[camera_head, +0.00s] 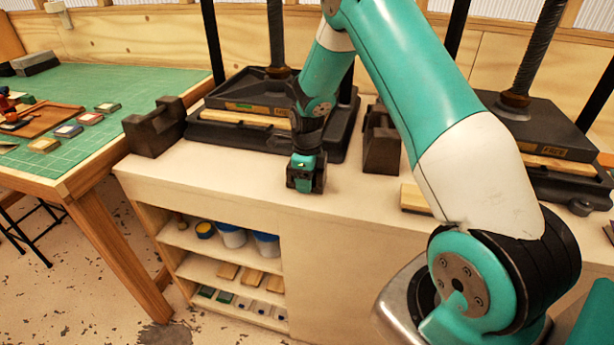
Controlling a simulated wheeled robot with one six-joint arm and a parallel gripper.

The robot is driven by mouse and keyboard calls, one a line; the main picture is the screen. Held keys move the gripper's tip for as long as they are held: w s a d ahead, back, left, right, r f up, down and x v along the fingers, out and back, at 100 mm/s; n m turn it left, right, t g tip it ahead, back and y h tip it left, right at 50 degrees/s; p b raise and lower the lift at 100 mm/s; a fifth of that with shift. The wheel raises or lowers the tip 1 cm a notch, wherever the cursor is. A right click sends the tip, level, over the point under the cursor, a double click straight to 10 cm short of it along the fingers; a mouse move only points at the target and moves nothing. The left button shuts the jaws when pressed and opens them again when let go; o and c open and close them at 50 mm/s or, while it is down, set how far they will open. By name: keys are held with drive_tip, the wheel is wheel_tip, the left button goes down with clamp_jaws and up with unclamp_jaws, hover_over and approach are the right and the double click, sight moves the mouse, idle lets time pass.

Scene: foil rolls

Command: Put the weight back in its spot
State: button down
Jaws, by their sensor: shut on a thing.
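My gripper (306,180) points down over the front part of the pale bench top, in front of the left press. Two dark, notched metal blocks stand on the bench. One block (155,128) is at the left end, and the other block (381,145) is right of my gripper, partly behind my arm. Either may be a weight; I cannot tell. No marked spot for a weight is clearly visible.
Two black presses, left (255,105) and right (545,130), stand along the back. A green-topped table (100,82) is at left. The bench front left of my gripper is clear.

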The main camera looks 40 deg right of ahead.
drive_tip(key=shift+c, duration=1.4)
unclamp_jaws()
drive_tip(key=shift+r, duration=0.1)
wheel_tip(320, 180, up, 12)
drive_tip(key=shift+a+f+b, duration=0.1)
drive_tip(key=shift+b, duration=0.9)
drive_tip(key=s+a+r+n+y, duration=0.1)
drive_tip(key=s+a+r+n, duration=0.35)
drive_tip(key=a+n, duration=0.3)
drive_tip(key=s+a+r+n+y, duration=0.1)
drive_tip(key=s+a+r+n, duration=0.35)
drive_tip(key=a+n, duration=0.3)
drive_tip(key=s+a+r+n+y, duration=0.1)
drive_tip(key=s+a+n, duration=0.3)
drive_tip(key=s+n, duration=0.5)
drive_tip(key=s+a+r+n+y, duration=0.1)
drive_tip(key=s+a+n, duration=0.4)
drive_tip(key=s+n, duration=0.5)
drive_tip(key=shift+r+n, duration=0.15)
drive_tip(key=shift+n, duration=0.65)
drive_tip(key=shift+s, duration=0.1)
